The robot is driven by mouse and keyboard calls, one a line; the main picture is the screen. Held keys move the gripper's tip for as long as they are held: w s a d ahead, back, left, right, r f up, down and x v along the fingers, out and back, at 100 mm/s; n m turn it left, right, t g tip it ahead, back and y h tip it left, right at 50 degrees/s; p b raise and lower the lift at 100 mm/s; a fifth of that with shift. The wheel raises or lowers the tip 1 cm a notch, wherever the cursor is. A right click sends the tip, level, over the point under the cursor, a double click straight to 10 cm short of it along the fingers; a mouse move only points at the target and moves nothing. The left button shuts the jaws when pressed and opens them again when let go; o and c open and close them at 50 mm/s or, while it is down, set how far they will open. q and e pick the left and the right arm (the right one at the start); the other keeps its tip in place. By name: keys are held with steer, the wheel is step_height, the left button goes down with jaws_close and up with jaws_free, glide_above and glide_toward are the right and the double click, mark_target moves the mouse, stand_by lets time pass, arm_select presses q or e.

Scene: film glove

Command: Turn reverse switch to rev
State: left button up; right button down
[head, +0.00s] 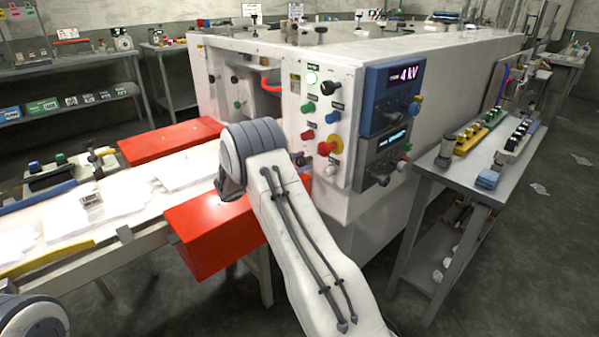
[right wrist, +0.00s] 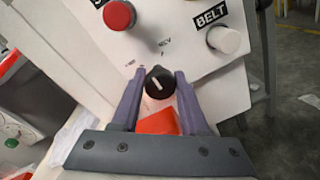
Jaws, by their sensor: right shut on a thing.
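The reverse switch is a black round knob (right wrist: 158,86) with a white pointer mark, on a white panel in the right wrist view. Small lettering above it seems to end in "EV"; the lettering at its upper left is too blurred to read. My right gripper (right wrist: 159,77) is shut on the knob, with one purple-grey finger at each side. In the head view my right arm reaches to the front of the white machine (head: 322,75) and hides the switch. My left gripper is not in view.
Near the knob are a red button (right wrist: 119,15) and a white knob (right wrist: 224,39) labelled BELT. Red boxes (head: 215,225) flank the paper-covered conveyor at the machine's front. A grey side table (head: 468,183) with parts stands at right. The floor between is clear.

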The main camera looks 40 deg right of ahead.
steer(key=m+b, duration=0.2)
steer(key=b, duration=0.1)
steer(key=m+b, duration=0.2)
steer(key=b, duration=0.2)
steer(key=f+m+b, duration=0.1)
steer(key=m+b, duration=0.2)
steer(key=b, duration=0.1)
steer(key=shift+s+t, duration=0.2)
steer(key=shift+t, duration=0.2)
steer(key=shift+r+m+b, duration=0.2)
steer(key=shift+m+b, duration=0.6)
steer(key=shift+b, duration=0.5)
steer(key=shift+c, duration=2.2)
jaws_free()
steer(key=shift+r, duration=0.15)
steer(key=a+p, duration=0.1)
steer(key=a, duration=0.9)
steer(key=shift+s+a+r, duration=0.25)
steer(key=shift+s+r, duration=0.1)
steer(key=shift+r, duration=0.05)
